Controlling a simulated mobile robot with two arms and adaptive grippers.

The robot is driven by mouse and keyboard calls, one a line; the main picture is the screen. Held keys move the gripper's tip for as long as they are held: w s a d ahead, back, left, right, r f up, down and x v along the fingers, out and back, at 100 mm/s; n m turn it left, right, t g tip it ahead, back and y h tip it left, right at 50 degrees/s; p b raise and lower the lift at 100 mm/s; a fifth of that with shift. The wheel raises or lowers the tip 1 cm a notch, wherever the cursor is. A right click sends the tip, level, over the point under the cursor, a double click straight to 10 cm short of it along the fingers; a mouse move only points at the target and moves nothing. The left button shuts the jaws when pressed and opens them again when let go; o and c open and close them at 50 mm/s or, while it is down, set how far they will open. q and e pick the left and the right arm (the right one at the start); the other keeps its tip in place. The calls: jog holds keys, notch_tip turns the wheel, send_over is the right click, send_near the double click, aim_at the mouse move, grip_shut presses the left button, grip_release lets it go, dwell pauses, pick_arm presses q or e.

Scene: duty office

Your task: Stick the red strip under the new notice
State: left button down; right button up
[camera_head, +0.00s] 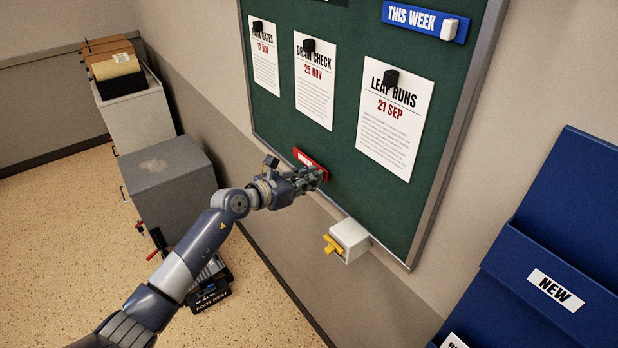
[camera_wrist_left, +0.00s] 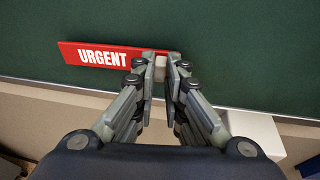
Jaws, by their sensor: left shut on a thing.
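The red strip (camera_head: 310,163), lettered URGENT in white in the left wrist view (camera_wrist_left: 103,54), is at the lower part of the green board (camera_head: 340,150). It is below the DRAIN CHECK notice (camera_head: 316,88) and left of and below the LEAP RUNS notice (camera_head: 395,125). My left gripper (camera_head: 312,180) is shut on the strip's pale block (camera_wrist_left: 160,68). The fingers hide part of the strip. I cannot tell whether the strip touches the board. The pictures do not mark which notice is new. My right gripper is not in view.
A PARK GATES notice (camera_head: 265,60) hangs at the left, and a blue THIS WEEK strip (camera_head: 405,15) at the top right. A white box with a yellow part (camera_head: 350,238) juts from the board's lower edge. A blue rack (camera_head: 555,240) is at the right, a grey cabinet (camera_head: 170,185) at the left.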

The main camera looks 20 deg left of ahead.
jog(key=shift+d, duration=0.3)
pick_arm(q)
jog(key=shift+w+d, duration=0.15)
jog(key=shift+w, duration=0.05)
dwell(0.3)
jog(key=c, duration=1.6)
grip_release()
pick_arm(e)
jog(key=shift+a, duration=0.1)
